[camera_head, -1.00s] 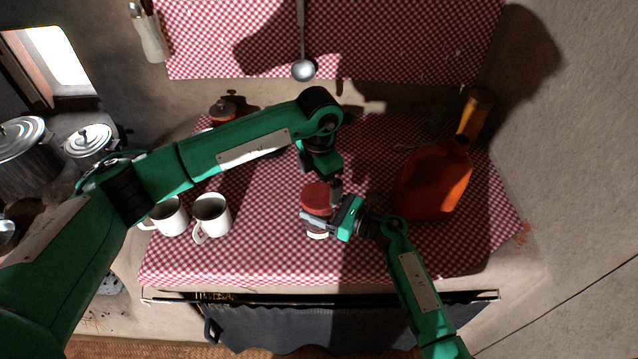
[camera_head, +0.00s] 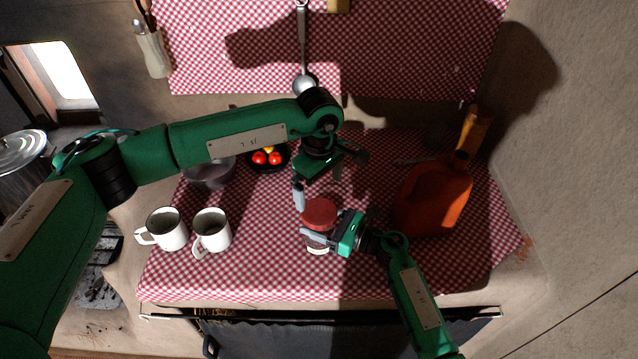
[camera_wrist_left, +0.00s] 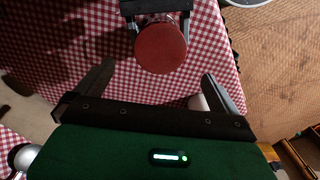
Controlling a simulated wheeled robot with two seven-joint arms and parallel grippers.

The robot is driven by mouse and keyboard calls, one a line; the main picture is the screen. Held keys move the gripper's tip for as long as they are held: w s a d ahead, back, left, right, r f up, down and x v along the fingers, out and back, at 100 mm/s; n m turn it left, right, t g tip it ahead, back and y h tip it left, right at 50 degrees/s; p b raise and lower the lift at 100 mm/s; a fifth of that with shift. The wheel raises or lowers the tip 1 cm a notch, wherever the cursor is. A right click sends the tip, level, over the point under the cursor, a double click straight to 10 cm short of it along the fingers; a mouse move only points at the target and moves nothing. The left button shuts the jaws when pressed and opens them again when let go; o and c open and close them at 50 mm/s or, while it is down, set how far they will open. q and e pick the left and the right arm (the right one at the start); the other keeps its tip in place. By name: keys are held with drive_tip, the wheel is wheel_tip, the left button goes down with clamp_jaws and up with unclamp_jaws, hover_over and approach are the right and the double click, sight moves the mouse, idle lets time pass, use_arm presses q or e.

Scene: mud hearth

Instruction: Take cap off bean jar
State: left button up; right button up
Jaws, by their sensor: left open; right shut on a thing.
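The bean jar (camera_head: 318,249) stands on the checked cloth with its red cap (camera_head: 320,211) on top. The cap also shows in the left wrist view (camera_wrist_left: 160,48), beyond my fingers. My right gripper (camera_head: 322,238) is shut on the jar's body below the cap. My left gripper (camera_head: 328,180) is open and empty, just behind and above the cap in the head view. In the left wrist view its spread fingers (camera_wrist_left: 158,72) point towards the cap, one to each side, and the cap appears apart from them. The jar's body is mostly hidden by the cap and my right gripper.
Two white mugs (camera_head: 212,232) stand left of the jar. An orange jug (camera_head: 432,200) stands close on the right. Behind are a dark bowl of red fruit (camera_head: 267,158) and a grey bowl (camera_head: 210,175). The cloth in front of the mugs is clear.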

sight(319, 211)
use_arm(q)
drive_tip(key=shift+f+m, duration=0.1)
drive_tip(key=shift+m, duration=0.3)
use_arm(e)
drive_tip(key=shift+f, duration=0.1)
use_arm(q)
wheel_tip(319, 211, down, 8)
drive_tip(key=shift+r, duration=0.15)
drive_tip(key=c, duration=1.1)
drive_tip(key=n, duration=1.3)
drive_tip(key=shift+r, duration=0.1)
drive_tip(key=shift+r, duration=0.2)
